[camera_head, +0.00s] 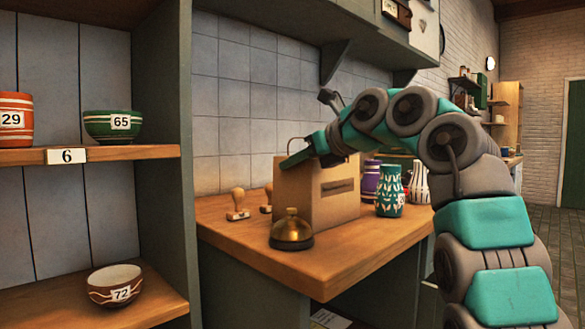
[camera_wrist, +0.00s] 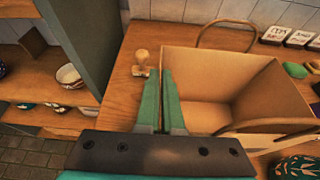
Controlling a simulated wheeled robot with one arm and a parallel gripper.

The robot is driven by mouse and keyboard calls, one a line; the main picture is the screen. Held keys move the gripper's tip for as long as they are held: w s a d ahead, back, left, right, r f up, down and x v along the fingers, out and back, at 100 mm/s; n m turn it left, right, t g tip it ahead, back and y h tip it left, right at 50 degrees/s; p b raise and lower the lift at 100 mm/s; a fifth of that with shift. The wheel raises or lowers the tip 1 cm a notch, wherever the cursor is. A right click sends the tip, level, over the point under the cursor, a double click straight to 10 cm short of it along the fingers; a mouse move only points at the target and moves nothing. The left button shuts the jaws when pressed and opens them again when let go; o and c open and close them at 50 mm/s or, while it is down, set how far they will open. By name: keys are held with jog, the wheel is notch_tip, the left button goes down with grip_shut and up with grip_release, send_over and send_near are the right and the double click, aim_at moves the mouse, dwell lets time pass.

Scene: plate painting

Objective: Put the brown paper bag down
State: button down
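The brown paper bag (camera_head: 320,205) is upright and open-topped at the counter, behind the brass bell. Its bottom looks to be at the counter top, but the bell hides part of it and I cannot tell whether it touches. In the wrist view the empty inside of the bag (camera_wrist: 205,90) shows, with one looped handle at the far side and one at the near side. My gripper (camera_head: 292,163) is at the bag's top left edge. In the wrist view the fingers of my gripper (camera_wrist: 159,72) are close together, with the bag's left wall pinched between them.
The wooden counter (camera_head: 345,262) carries a brass bell (camera_head: 291,232) in front of the bag, wooden stamps (camera_head: 237,205) to its left and patterned vases (camera_head: 390,190) to its right. A shelf unit (camera_head: 90,154) with numbered bowls stands at left. Bare counter lies at the front.

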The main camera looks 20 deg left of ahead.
jog(key=shift+f, duration=0.1)
jog(key=c, duration=1.1)
grip_release()
jog(key=shift+r, duration=0.25)
jog(key=v, duration=1.2)
